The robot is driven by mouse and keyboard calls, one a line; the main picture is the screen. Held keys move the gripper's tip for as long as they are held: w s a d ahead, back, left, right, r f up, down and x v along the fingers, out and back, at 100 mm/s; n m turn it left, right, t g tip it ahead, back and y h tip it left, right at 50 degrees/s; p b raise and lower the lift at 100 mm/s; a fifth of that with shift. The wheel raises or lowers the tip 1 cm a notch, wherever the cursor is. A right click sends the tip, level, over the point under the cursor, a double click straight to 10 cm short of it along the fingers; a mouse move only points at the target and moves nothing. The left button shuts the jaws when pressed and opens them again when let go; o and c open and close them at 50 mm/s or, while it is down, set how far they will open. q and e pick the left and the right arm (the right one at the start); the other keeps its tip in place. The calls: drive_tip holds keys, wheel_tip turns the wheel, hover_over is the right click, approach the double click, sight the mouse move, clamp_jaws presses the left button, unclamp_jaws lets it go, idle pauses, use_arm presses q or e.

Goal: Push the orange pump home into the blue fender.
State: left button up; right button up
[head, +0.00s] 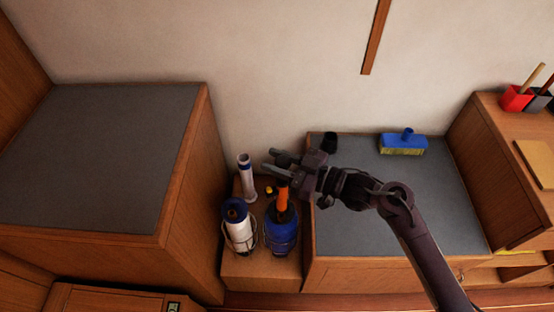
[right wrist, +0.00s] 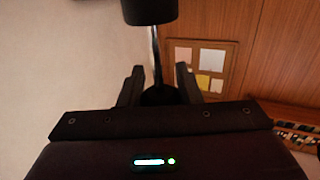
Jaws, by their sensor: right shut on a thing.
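The orange pump (head: 283,196) stands roughly upright over the blue fender (head: 282,238) in the head view. Its lower end meets the fender's top; how deep it sits I cannot tell. The blue fender rests in a wire holder on a low wooden ledge. My right gripper (head: 274,162) comes in from the right and is shut on the pump near its upper end, which is partly hidden. In the right wrist view, the fingers (right wrist: 158,85) flank a dark part, and a thin rod runs up to a black cylinder. My left gripper is not in view.
A white fender with blue ends (head: 239,228) stands in a wire holder just left. A slim white-and-blue cylinder (head: 246,178) stands behind it. Grey-topped cabinets flank the ledge. A black cup (head: 329,142) and blue brush (head: 403,145) are on the right one.

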drive_tip(key=shift+f, duration=0.25)
idle(0.4)
idle(0.7)
drive_tip(key=shift+f+b, duration=1)
drive_tip(key=shift+f, duration=0.45)
idle(0.4)
drive_tip(key=o, duration=1.1)
drive_tip(key=shift+d, duration=0.1)
drive_tip(key=shift+s+d+f, duration=0.15)
drive_tip(key=shift+d, duration=0.15)
drive_tip(key=b+v, duration=0.1)
drive_tip(key=v, duration=0.6)
